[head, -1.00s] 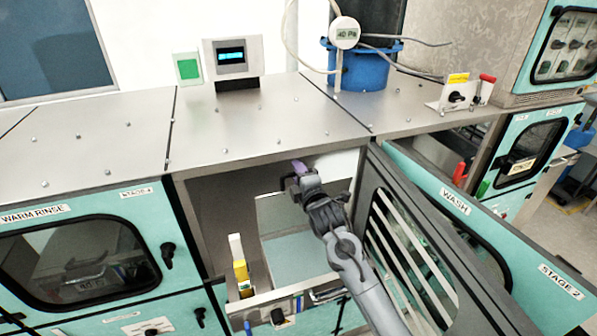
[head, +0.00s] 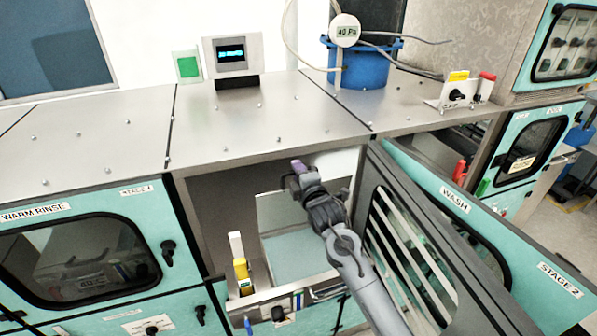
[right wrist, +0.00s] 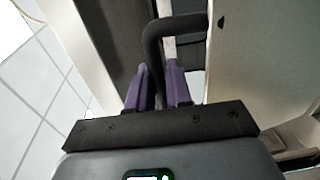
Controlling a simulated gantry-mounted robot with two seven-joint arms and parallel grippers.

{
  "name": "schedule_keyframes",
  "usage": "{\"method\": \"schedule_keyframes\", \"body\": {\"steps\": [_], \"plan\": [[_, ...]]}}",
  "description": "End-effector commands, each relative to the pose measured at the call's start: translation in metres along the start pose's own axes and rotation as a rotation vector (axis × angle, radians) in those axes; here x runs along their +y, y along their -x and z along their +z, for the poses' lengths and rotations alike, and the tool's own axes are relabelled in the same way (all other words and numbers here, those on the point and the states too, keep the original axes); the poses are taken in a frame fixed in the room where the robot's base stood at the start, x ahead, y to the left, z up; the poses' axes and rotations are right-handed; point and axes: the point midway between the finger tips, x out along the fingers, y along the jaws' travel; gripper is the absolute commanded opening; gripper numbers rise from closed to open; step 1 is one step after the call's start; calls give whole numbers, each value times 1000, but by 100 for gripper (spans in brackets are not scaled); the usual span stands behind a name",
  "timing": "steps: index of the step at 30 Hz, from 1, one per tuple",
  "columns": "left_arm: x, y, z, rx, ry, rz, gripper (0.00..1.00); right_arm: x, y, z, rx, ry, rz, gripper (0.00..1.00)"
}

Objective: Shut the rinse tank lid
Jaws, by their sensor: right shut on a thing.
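My right gripper (head: 299,167) reaches into the upper part of an open compartment, in the middle of the head view. In the right wrist view its purple fingers (right wrist: 158,88) are shut on a black bent handle (right wrist: 152,45). A pale panel (head: 338,163) stands behind the gripper at the upper right of the opening. It may be the rinse tank lid, but I cannot tell for sure. A pale flat surface (head: 300,250) shows lower in the compartment. The arm hides part of the opening. My left gripper is not in view.
The grey-framed, slatted door (head: 410,250) stands open right of my arm, close to it. A yellow and white bottle (head: 242,275) stands at the opening's lower left. The steel top (head: 250,120) carries a display box (head: 233,60) and a blue bucket (head: 362,65).

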Motion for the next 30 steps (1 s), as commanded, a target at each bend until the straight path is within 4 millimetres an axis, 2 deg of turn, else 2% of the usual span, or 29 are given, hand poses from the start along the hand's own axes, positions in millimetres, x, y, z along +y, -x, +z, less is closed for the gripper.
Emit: {"method": "schedule_keyframes", "body": {"steps": [5, 11, 21, 30], "plan": [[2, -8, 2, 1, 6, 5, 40, -4, 8, 0, -1, 0, 32, 0], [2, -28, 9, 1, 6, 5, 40, -13, 31, 1, -2, 2, 132, 0], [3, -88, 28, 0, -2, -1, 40, -38, 86, 0, -5, 0, 387, 0], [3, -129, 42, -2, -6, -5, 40, -55, 118, -1, -7, 0, 554, 0]]}}
